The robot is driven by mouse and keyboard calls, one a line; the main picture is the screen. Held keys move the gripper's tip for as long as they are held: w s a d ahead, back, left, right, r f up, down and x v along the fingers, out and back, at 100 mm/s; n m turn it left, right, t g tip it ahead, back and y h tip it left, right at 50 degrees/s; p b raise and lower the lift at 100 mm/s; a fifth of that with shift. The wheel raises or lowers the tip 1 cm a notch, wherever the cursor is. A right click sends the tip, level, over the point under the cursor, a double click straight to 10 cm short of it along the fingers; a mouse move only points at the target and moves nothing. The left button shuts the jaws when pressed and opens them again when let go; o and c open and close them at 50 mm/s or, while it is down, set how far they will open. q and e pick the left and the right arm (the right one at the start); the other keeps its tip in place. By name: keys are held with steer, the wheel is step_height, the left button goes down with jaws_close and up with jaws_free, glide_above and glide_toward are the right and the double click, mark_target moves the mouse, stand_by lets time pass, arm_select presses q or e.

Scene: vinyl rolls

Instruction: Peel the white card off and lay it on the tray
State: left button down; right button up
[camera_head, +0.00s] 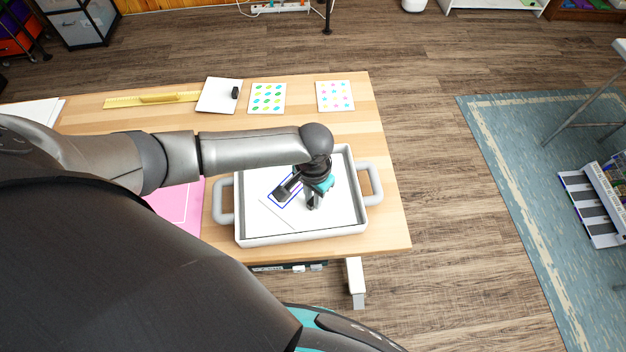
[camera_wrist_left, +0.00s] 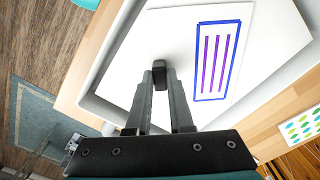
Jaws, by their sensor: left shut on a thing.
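The white card (camera_head: 288,211) has a blue outlined rectangle with purple stripes. It is inside the pale tray (camera_head: 300,237), set at an angle to the tray's sides, over the tray's white floor. It also shows in the left wrist view (camera_wrist_left: 266,58). My left gripper (camera_head: 312,204) is over the tray, at the card's edge. In the left wrist view its fingers (camera_wrist_left: 160,76) come together at the card's edge beside the blue rectangle, shut on the card. Whether the card touches the tray floor is hard to tell. My right gripper is not in view.
The tray has a handle at each side and stands near the wooden table's (camera_head: 388,215) right edge. A pink sheet (camera_head: 180,208) lies left of it. Behind are a yellow ruler (camera_head: 150,99), a white pad with a black object (camera_head: 218,95), and two dotted sheets (camera_head: 267,97) (camera_head: 335,96).

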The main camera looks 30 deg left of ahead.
arm_select(q)
steer(key=c, duration=0.7)
jaws_free()
steer(key=shift+o, duration=0.2)
steer(key=o, duration=0.7)
steer(key=shift+c, duration=0.2)
step_height(320, 180, up, 9)
steer(key=p, duration=1)
steer(key=shift+p, duration=0.4)
steer(key=shift+s, duration=0.1)
